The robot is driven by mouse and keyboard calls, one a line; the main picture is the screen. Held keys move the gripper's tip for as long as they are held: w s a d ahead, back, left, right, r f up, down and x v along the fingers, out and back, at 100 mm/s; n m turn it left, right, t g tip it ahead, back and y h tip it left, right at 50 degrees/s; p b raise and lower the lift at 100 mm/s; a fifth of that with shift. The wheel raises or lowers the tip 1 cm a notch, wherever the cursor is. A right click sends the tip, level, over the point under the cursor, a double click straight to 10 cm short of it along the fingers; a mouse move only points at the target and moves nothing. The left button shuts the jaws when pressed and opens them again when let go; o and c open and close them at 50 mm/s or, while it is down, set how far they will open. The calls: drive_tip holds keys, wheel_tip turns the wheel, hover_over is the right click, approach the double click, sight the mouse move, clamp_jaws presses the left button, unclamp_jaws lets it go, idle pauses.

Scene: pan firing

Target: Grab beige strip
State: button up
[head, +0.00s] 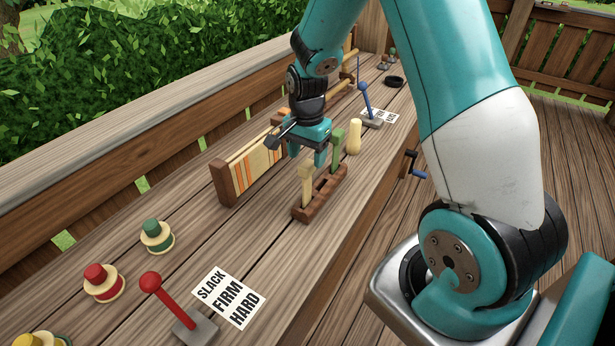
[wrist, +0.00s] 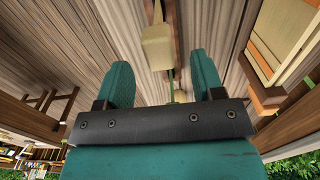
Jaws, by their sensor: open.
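A beige strip (head: 306,186) stands upright in the near end of a small brown wooden rack (head: 330,197) on the bench. A green strip (head: 337,150) stands at the rack's far end. My gripper (head: 308,154) is open and empty, just above and behind the beige strip. In the wrist view a beige block-like piece (wrist: 157,48) lies ahead of my open fingers (wrist: 161,70), roughly between their lines and apart from them. A thin green piece (wrist: 170,83) shows between the fingers. My gripper hides part of the rack area in the head view.
A striped loom frame (head: 228,182) stands close left of the gripper. A cream rounded peg (head: 354,136) and a blue lever (head: 367,100) stand beyond the rack. A red lever (head: 150,282), a lettered card (head: 229,298) and spools (head: 157,237) are nearer. Bare bench lies between them and the rack.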

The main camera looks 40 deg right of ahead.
sight(307, 163)
drive_tip(key=shift+a+f+p, duration=0.1)
drive_tip(key=shift+f+p, duration=0.9)
drive_tip(key=shift+f, duration=1.6)
drive_tip(key=c, duration=1)
